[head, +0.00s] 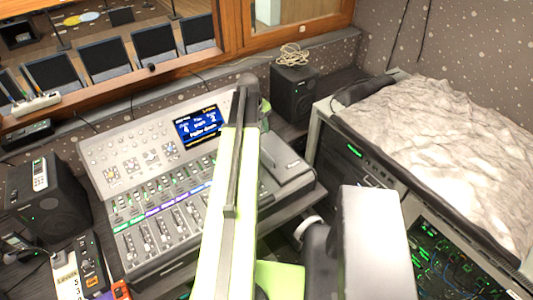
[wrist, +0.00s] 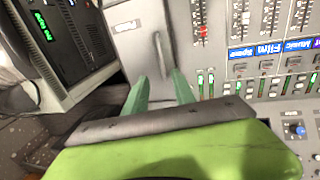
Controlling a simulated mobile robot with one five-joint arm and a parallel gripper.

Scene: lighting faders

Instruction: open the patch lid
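The patch lid (wrist: 133,48) is a plain grey panel at the end of the mixing console, beside the faders, in the wrist view. A raised grey handle (wrist: 159,44) stands on it. The lid looks shut and flat. In the head view the console's right end (head: 289,172) shows only partly behind my arm, and I cannot make out the handle there. My gripper (wrist: 160,76) is open and empty, with its two green fingers apart. In the wrist view the fingertips are just below the handle, one to each side; I cannot tell whether they touch the lid.
The fader console (head: 165,195) with a lit blue screen (head: 198,124) lies left of my arm. A rack cabinet (head: 352,152) with green lights stands close on the right, a crumpled pale cover on top. Black speakers (head: 293,92) stand behind and at left (head: 45,197).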

